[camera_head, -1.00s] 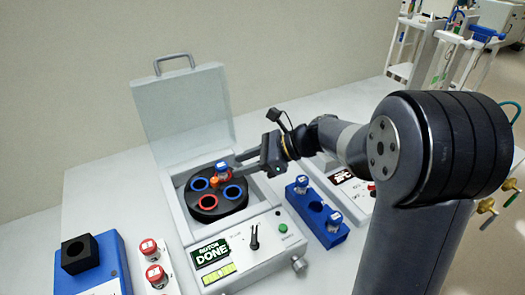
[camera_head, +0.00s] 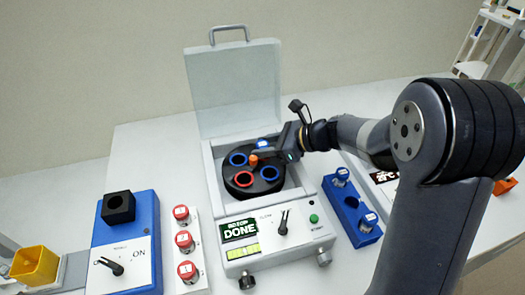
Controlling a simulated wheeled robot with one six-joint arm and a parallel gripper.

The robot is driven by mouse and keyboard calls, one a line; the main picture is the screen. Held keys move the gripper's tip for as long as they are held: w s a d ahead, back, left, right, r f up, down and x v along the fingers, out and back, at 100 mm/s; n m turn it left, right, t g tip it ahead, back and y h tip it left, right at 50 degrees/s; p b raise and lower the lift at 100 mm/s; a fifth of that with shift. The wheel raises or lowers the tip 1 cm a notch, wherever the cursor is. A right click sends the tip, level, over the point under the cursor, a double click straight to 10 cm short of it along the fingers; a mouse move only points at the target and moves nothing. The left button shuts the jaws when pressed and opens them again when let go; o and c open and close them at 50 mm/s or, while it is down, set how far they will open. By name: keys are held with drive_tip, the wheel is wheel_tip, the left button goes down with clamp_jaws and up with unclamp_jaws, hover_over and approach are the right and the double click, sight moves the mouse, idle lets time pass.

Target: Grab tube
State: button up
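A tube with a blue-and-white cap (camera_head: 263,145) stands at the back right of the black rotor (camera_head: 240,190), inside the centrifuge (camera_head: 210,170) with its lid raised. My gripper (camera_head: 265,153) reaches in from the right at the tube. One finger crosses in front of the tube just below its cap. The other finger is hidden, so I cannot tell whether they are closed on it. The tube's lower part is hidden. An orange hub (camera_head: 253,160) sits at the rotor's centre. Blue-ringed and red-ringed holes show around it.
The raised lid (camera_head: 235,88) stands behind the rotor. The front panel reads DONE (camera_head: 240,229). A blue rack (camera_head: 350,212) with two tubes stands at right. Several red-capped items (camera_head: 184,240), a blue device (camera_head: 125,235) and a yellow container (camera_head: 35,266) are at left.

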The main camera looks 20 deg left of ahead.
drive_tip(key=shift+a+f, duration=0.2)
drive_tip(key=shift+a, duration=0.2)
drive_tip(key=shift+c, duration=0.3)
drive_tip(key=c, duration=0.6)
drive_tip(key=shift+r, duration=0.15)
